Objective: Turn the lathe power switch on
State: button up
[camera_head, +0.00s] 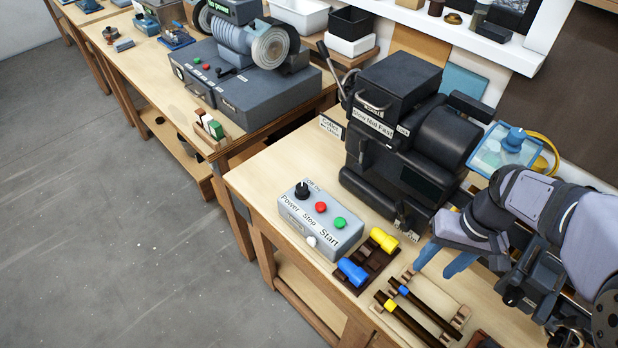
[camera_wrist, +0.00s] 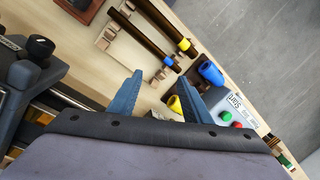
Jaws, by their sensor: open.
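The grey control box (camera_head: 291,222) sits at the bench's left front, with Power, Stop and Start labels. Its black power knob (camera_head: 302,190) stands at the left end beside small OFF/ON lettering; its setting is too small to read. The red stop button (camera_head: 321,207) and green start button (camera_head: 340,223) sit to its right. My gripper (camera_head: 443,260) is open and empty, over the bench to the right of the box and apart from it. The wrist view shows its two blue fingers (camera_wrist: 160,75) spread and part of the box (camera_wrist: 250,108); the power knob does not show there.
The dark lathe (camera_head: 408,140) stands behind the box. Yellow (camera_head: 384,240) and blue (camera_head: 352,272) handled tools on a dark rack, and dark rods (camera_head: 425,318) on a wooden holder, lie between box and gripper. A second bench with a grey machine (camera_head: 240,95) stands left.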

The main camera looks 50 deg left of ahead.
jog(key=a+n, duration=0.3)
jog(key=a, duration=0.8)
jog(key=n+y, duration=0.1)
jog(key=n, duration=0.5)
send_near(302, 186)
jog(key=s+d+f, duration=0.1)
jog(key=d, duration=0.1)
jog(key=s+d+f, duration=0.1)
jog(key=d, duration=0.2)
jog(key=s+d+f+p, duration=0.1)
jog(key=d, duration=0.2)
jog(key=shift+s+f, duration=0.25)
jog(key=shift+s, duration=0.15)
jog(key=w+a+r+n+t+y+b, duration=0.2)
jog(key=a, duration=0.5)
jog(key=shift+p+x, duration=1.8)
jog(key=shift+x, duration=1.6)
jog(key=shift+w+d, duration=0.1)
jog(key=c, duration=1)
